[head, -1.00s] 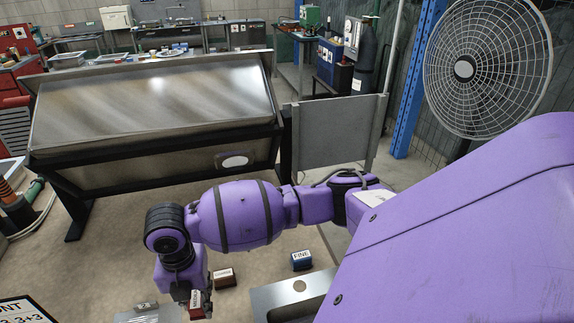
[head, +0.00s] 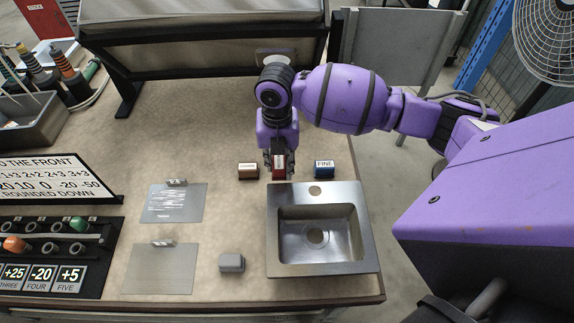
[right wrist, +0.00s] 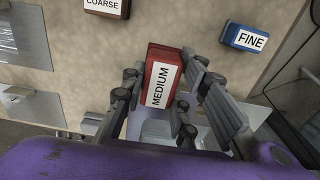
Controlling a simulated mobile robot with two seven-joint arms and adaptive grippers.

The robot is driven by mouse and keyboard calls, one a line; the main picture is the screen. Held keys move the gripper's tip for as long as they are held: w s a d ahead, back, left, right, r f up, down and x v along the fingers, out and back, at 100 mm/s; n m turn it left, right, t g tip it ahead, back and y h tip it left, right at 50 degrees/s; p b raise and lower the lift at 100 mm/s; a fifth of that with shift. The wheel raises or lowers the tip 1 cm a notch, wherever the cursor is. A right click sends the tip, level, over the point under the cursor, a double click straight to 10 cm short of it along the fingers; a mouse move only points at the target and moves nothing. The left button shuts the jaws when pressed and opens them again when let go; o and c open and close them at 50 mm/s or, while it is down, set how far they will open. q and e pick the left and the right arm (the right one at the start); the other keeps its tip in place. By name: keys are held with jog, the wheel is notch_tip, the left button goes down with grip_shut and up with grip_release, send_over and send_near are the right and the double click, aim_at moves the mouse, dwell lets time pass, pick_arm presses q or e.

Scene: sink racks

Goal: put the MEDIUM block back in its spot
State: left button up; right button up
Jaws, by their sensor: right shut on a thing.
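The red MEDIUM block (head: 279,168) is held in my right gripper (head: 279,166), just behind the back edge of the sink in the head view. In the right wrist view the block (right wrist: 162,82) sits between the fingers of the right gripper (right wrist: 165,90), its white MEDIUM label facing the camera. The brown COARSE block (head: 248,171) stands to its left and the blue FINE block (head: 324,169) to its right, with a gap on each side. I cannot tell whether the held block touches the bench. My left gripper is not in view.
A steel sink (head: 316,230) is set in the bench front right. A small grey block (head: 232,262) lies left of it. Two metal plates (head: 158,270) lie further left, beside a black panel (head: 60,250) with knobs. A tilted metal cabinet (head: 200,35) stands behind.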

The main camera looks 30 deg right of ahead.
jog(key=w+d+f, duration=0.1)
jog(key=f, duration=0.1)
jog(key=w+d+f, duration=0.1)
jog(key=f, duration=0.1)
jog(key=w+d+f, duration=0.2)
jog(key=shift+w+d+f, duration=0.1)
jog(key=shift+w+d+f+b, duration=0.1)
jog(key=shift+f+b, duration=0.35)
jog(key=shift+f, duration=1.45)
jog(key=o, duration=1.1)
notch_tip(320, 180, up, 12)
jog(key=shift+r+p, duration=0.25)
jog(key=shift+p, duration=0.05)
